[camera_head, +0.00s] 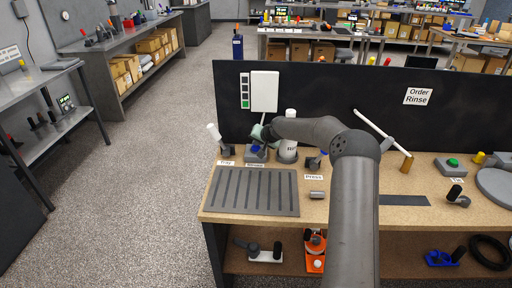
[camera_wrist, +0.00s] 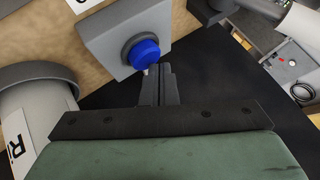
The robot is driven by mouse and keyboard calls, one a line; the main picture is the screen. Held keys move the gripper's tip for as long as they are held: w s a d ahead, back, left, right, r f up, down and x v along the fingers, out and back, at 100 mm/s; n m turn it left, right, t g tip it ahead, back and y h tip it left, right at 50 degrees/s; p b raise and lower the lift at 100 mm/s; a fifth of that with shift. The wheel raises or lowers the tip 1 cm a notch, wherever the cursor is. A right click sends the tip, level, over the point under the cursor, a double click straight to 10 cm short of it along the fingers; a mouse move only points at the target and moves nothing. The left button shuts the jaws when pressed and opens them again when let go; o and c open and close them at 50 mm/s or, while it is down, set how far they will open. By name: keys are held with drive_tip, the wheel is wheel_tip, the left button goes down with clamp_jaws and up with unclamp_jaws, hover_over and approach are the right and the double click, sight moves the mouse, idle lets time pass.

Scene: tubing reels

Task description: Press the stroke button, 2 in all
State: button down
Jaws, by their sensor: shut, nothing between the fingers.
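The blue stroke button (camera_wrist: 143,53) sits on a grey box (camera_wrist: 112,38) in the wrist view; its blue cap also shows in the head view (camera_head: 256,149), partly covered by my gripper. My gripper (camera_wrist: 158,70) is shut and empty. In the wrist view its fingertips are right at the lower right edge of the blue cap. I cannot tell whether they touch it. In the head view my gripper (camera_head: 262,134) is above the button box, with its fingertips hard to make out.
A white bottle (camera_head: 290,152) stands just right of the button box, close to my gripper. A white-topped tool (camera_head: 213,133) stands left. A dark panel (camera_head: 330,95) backs the bench. A slotted grey tray (camera_head: 256,190) lies in front. A green button (camera_head: 453,162) is far right.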

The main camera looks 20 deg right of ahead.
sight(257, 148)
drive_tip(key=shift+r, duration=0.45)
drive_tip(key=shift+r, duration=0.1)
drive_tip(key=shift+r+p, duration=0.9)
drive_tip(key=shift+r, duration=1.55)
idle(0.6)
